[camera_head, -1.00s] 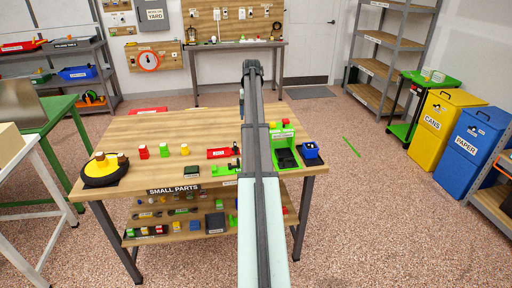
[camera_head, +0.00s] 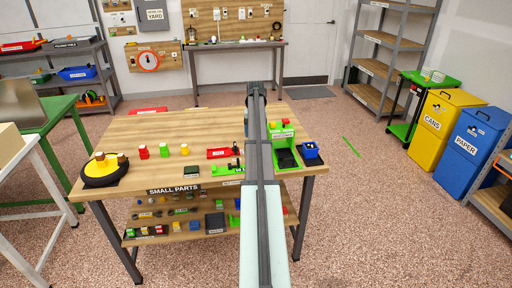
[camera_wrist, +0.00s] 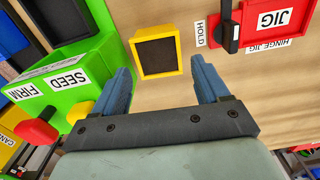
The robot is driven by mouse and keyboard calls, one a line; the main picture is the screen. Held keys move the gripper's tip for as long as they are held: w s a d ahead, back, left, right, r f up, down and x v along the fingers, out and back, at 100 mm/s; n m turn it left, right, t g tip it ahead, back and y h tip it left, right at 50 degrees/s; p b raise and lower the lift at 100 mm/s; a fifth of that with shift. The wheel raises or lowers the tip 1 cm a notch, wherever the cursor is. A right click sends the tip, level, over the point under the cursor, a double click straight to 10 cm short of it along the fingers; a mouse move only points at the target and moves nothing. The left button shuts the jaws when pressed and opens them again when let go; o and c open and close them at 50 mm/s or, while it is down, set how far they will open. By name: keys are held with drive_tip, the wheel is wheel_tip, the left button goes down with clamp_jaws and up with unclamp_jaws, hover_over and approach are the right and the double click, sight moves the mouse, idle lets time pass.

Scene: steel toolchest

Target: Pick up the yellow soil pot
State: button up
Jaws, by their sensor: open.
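The yellow soil pot (camera_wrist: 158,74) is square, with dark soil inside a yellow rim. In the wrist view it sits on the wooden tabletop, just beyond and between my fingertips. My gripper (camera_wrist: 160,70) is open, with one blue finger to each side of the pot's near end and nothing held. I cannot tell the height of the fingertips above the table. In the head view my arm hides the pot and the gripper.
A green "SEED FIRM" bin (camera_wrist: 62,80) stands close to the left finger, with red and yellow knobs by it. A red hinge jig (camera_wrist: 288,38) with a black lever lies at the upper right. A blue container (camera_head: 311,152) is on the table's right side. Bare wood lies right of the pot.

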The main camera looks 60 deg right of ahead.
drive_tip(key=shift+s+f, duration=0.15)
drive_tip(key=shift+f, duration=2.15)
drive_tip(key=shift+c, duration=0.4)
drive_tip(key=c, duration=0.8)
drive_tip(key=shift+c, duration=0.2)
